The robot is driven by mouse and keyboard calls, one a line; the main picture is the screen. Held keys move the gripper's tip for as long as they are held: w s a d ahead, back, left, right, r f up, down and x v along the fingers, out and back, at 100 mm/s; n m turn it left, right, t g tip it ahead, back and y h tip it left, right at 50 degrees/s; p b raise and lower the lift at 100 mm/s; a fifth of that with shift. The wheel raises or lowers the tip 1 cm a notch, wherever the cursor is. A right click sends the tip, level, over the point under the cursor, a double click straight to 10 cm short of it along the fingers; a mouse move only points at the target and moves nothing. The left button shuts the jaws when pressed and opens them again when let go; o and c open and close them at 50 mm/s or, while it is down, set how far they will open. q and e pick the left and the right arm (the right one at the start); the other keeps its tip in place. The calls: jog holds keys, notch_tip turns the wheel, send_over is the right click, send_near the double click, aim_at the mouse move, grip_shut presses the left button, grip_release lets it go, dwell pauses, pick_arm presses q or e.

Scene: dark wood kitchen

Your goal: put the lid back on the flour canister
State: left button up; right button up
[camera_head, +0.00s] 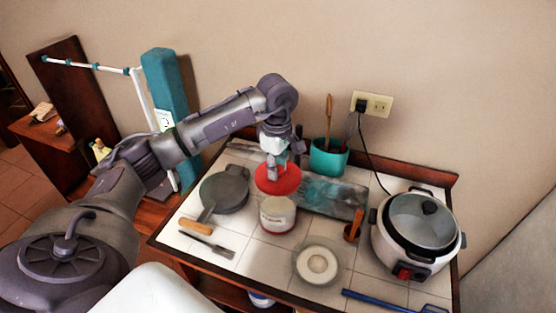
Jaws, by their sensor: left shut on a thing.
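The flour canister (277,216) is a small whitish pot with a label and a red band at its base, upright on the tiled counter. The round red lid (288,184) is in my left gripper (273,176), which is shut on it from above. The lid appears just above and behind the canister's top in the picture, and its near edge meets the canister's upper rim. I cannot tell whether they touch. My right gripper is not in view.
A pale dish (318,264), marbled board (335,198), teal utensil pot (329,158), rice cooker (420,225) and blue utensil (385,301) surround the canister.

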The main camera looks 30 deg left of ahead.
pick_arm(q)
jog(key=shift+s+a+f+b, duration=0.15)
jog(key=shift+f+b, duration=0.45)
jog(key=shift+f, duration=0.5)
notch_tip(320, 180, down, 4)
jog(key=b, duration=0.3)
jog(key=shift+f, duration=0.1)
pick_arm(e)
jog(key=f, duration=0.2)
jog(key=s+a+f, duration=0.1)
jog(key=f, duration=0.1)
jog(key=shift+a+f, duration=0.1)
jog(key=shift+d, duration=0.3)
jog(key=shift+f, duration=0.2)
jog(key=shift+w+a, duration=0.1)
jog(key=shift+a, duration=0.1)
pick_arm(q)
jog(key=shift+b, duration=0.35)
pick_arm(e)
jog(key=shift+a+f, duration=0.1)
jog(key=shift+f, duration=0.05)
pick_arm(q)
jog(key=shift+f+b, duration=0.2)
jog(key=shift+b, duration=0.3)
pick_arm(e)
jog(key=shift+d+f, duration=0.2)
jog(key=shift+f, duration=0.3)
